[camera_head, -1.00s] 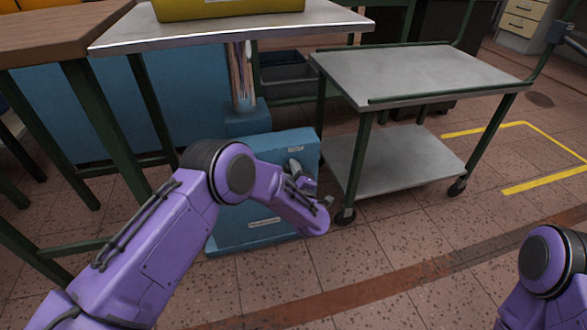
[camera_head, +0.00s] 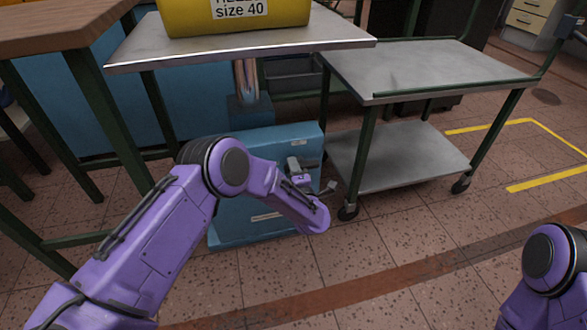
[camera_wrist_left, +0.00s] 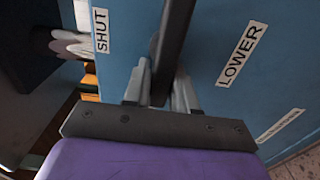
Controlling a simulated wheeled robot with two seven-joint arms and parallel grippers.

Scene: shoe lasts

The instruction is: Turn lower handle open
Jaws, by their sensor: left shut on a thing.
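A blue cabinet (camera_head: 232,222) stands on the floor below the metal-topped table. My left arm reaches down in front of it and hides part of its face. In the left wrist view the blue face (camera_wrist_left: 225,22) carries the labels SHUT (camera_wrist_left: 101,31) and LOWER (camera_wrist_left: 242,54). My left gripper (camera_wrist_left: 163,88) is shut on a dark bar-like handle (camera_wrist_left: 176,40), one finger on each side of it. The handle runs up out of that view. My right gripper is out of view; only part of the right arm shows.
A grey two-level trolley (camera_head: 420,72) on wheels stands close to the right of the cabinet. A yellow container (camera_head: 190,20) labelled size 40 sits on the metal table top (camera_head: 135,48) above. The floor at front and right is clear.

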